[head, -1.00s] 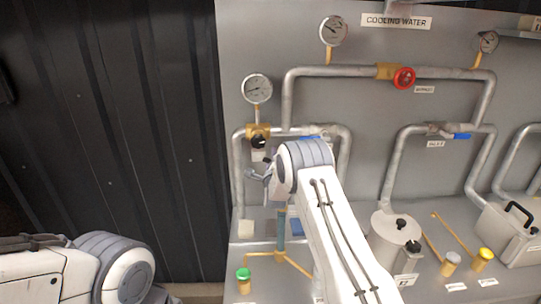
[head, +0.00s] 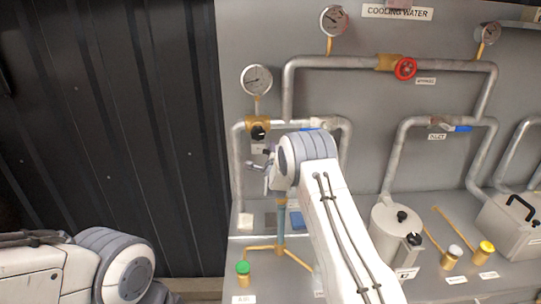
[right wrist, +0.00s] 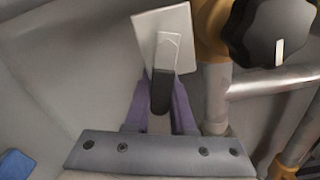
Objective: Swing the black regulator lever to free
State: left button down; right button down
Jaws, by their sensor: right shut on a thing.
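A black lever (right wrist: 160,92) sits between the purple fingers of my right gripper (right wrist: 160,112), which are shut on it in the right wrist view. A pale square plate (right wrist: 162,32) lies just behind the lever's upper end. A black fluted knob (right wrist: 272,30) with a white mark stands to the upper right, apart from the fingers. In the head view that knob (head: 258,133) sits on a brass body below a gauge. My right gripper (head: 266,160) is just below it, small and partly hidden by my wrist; the lever cannot be made out there. My left gripper is out of view.
Grey pipes (head: 286,100) loop around the right arm on the panel. A red handwheel (head: 405,68) and a blue handle (head: 463,129) are to the right. A green-capped fitting (head: 242,267), a canister (head: 388,232) and a metal box (head: 510,232) stand on the bench.

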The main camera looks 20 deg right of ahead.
jog(key=r+n+b, duration=0.1)
jog(key=n+b, duration=0.2)
jog(key=b, duration=0.2)
jog(key=shift+d+r+n, duration=0.1)
jog(key=shift+r+n, duration=0.3)
jog(key=c, duration=0.8)
grip_release()
jog(key=shift+o, duration=0.2)
jog(key=shift+s+f, duration=0.1)
